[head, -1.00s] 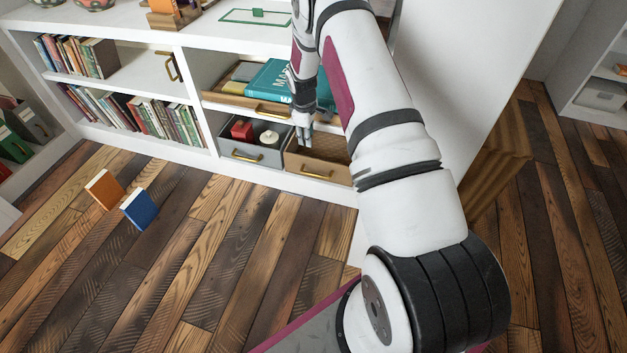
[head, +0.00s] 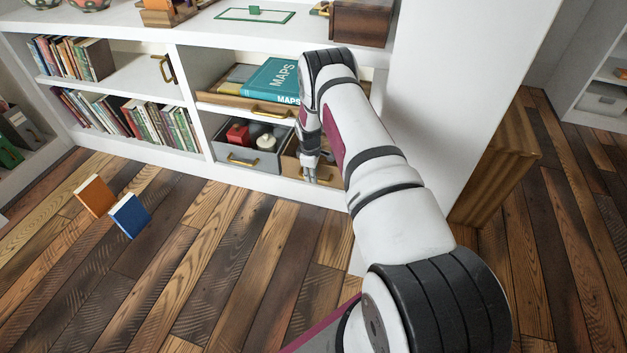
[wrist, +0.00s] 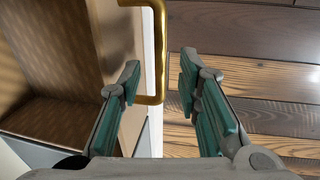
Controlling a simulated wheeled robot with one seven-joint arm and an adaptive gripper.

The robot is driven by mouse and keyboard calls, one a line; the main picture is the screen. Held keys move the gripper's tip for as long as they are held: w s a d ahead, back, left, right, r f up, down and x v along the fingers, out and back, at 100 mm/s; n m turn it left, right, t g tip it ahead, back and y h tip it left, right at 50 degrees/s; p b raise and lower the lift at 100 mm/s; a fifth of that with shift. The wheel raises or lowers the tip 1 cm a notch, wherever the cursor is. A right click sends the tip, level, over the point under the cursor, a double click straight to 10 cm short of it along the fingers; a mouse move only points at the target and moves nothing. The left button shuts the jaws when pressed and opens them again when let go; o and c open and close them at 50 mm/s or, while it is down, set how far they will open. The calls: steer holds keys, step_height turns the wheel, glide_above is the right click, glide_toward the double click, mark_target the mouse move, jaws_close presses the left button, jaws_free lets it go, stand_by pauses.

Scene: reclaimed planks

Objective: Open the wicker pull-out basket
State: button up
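The wicker basket (head: 291,168) is brown and stands in the lower right shelf bay, partly hidden by my arm. In the wrist view its open inside (wrist: 42,55) shows at the left. Its brass handle (wrist: 158,55) runs down the front panel and bends at its lower end. My gripper (head: 310,175) is low in front of the basket. In the wrist view my gripper (wrist: 163,95) has its fingers apart, one on the basket side and one on the floor side. The handle's lower end shows between them; I cannot tell whether a finger touches it.
A grey drawer (head: 240,155) with a red and a white item stands left of the basket. Above is a wooden tray (head: 225,98) with a teal maps book (head: 270,78). An orange book (head: 94,196) and a blue book (head: 130,215) stand on the otherwise clear floor in front.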

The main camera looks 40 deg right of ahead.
steer(key=shift+w+d+f+b, duration=0.15)
steer(key=shift+f+b, duration=0.2)
steer(key=shift+f, duration=0.85)
jaws_close()
